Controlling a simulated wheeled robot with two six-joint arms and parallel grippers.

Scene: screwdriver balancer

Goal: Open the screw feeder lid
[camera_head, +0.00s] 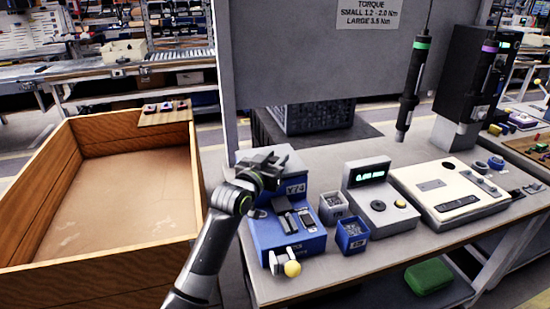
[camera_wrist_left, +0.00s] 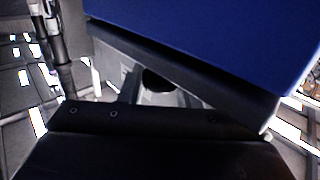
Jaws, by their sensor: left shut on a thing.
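The blue screw feeder (camera_head: 290,244) stands at the near left corner of the workbench, with dark parts on top and a white and yellow knob at its front. In the left wrist view, a blue panel with a dark edge (camera_wrist_left: 230,45), seemingly the lid, is very close and fills the upper right. The exact grip and lid angle are hard to tell. My right gripper is not in view.
Two small screw bins (camera_head: 352,236) sit right of the feeder. A torque meter (camera_head: 380,197) and a white control panel (camera_head: 455,190) stand farther right. A hanging screwdriver (camera_head: 412,85) is above the bench. A large wooden crate (camera_head: 100,262) is at left.

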